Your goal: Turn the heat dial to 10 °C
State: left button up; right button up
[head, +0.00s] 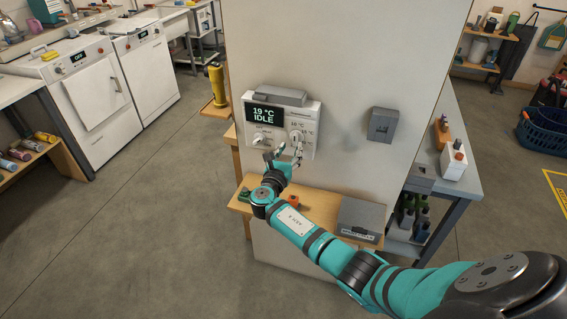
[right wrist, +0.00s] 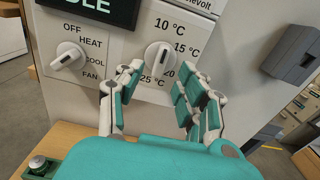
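A white thermostat panel (head: 312,118) is mounted on the pale wall in the head view; its screen (head: 264,115) reads 19 °C IDLE. The heat dial (right wrist: 158,58) is a round white knob with a dark mark, ringed by labels 10, 15, 20 and 25 °C; its exact setting is hard to read. My right gripper (right wrist: 159,82) is open and empty, its fingers spread just below and to either side of the dial, with no clear contact. In the head view, the right gripper (head: 284,154) is at the panel's lower edge. My left gripper is not in view.
A second knob (right wrist: 69,56), labelled OFF, HEAT, COOL and FAN, sits left of the dial. A grey box (head: 383,125) is on the wall to the right. A wooden shelf (head: 322,204) below carries a grey box (head: 360,219) and small items.

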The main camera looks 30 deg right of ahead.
jog(key=v, duration=0.8)
jog(key=shift+s+a, duration=0.1)
jog(key=shift+s, duration=0.05)
jog(key=s+a+f+m+g+y+b, duration=0.1)
jog(key=s+f+m+g+y+b, duration=0.15)
jog(key=s+f, duration=0.7)
jog(key=s+a+f+m+g+y+b, duration=0.1)
jog(key=s+f+m+y, duration=0.15)
jog(key=f, duration=1.45)
jog(key=s+a+f+m+g+y+b, duration=0.15)
jog(key=s+f+y, duration=0.35)
jog(key=f, duration=0.8)
jog(key=s+a+f+m+g+y+b, duration=0.1)
jog(key=s+f+m, duration=0.4)
jog(key=s, duration=0.7)
jog(key=s+a+f+m+g+y+b, duration=0.1)
jog(key=s+f+m, duration=0.5)
jog(key=s, duration=0.6)
jog(key=s+a+f+m+g+y+b, duration=0.1)
jog(key=s+a+f+m+g+b, duration=0.1)
jog(key=s+f+m, duration=0.4)
jog(key=s+a+f+g, duration=0.1)
jog(key=s+a+f, duration=0.1)
jog(key=s, duration=0.4)
jog(key=shift+a+f+g+y, duration=0.3)
jog(key=shift+f+y, duration=0.1)
jog(key=shift+f, duration=0.25)
